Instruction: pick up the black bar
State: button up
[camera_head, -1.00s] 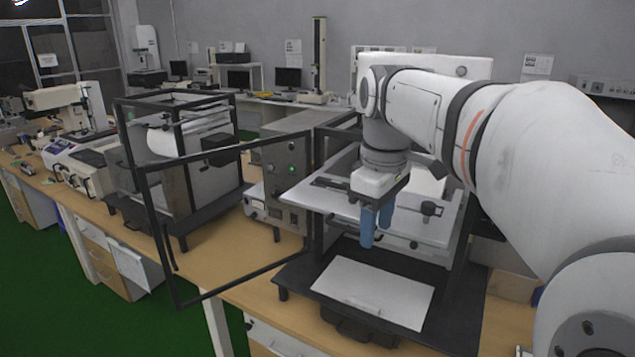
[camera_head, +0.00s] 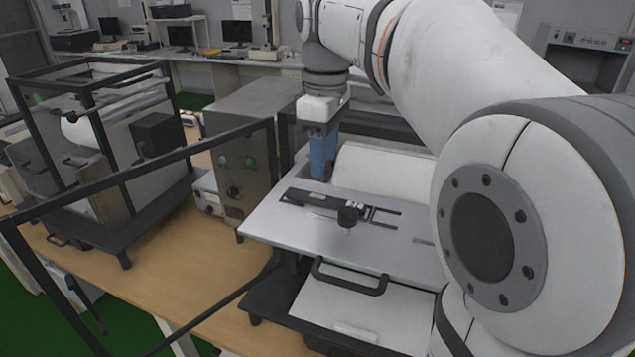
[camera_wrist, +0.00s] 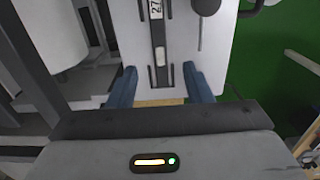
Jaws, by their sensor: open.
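The black bar (camera_head: 308,199) lies flat on the light grey plate (camera_head: 275,222) of the machine, left of a black knob (camera_head: 347,214). In the wrist view the black bar (camera_wrist: 158,42) runs lengthwise up the picture and carries a white label with digits. My gripper (camera_head: 322,168) has blue fingers pointing down, behind the bar in the head view. In the wrist view my gripper (camera_wrist: 160,86) is open, its fingers apart on either side of the bar's line. Nothing is between the fingertips. The height above the plate is hard to tell.
A black open door frame (camera_head: 140,172) stands at the left front. A grey control box (camera_head: 238,165) is left of the plate. A black handle (camera_head: 348,280) sticks out below the plate's front edge. A lower white sheet (camera_head: 375,315) lies beneath.

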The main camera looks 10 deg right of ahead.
aim_at(320, 197)
jog(key=f, duration=0.2)
jog(key=f+p, duration=0.1)
jog(key=f, duration=0.4)
jog(key=shift+w+a+f, duration=0.25)
jog(key=shift+a+f, duration=0.05)
jog(key=shift+c, duration=0.4)
grip_shut()
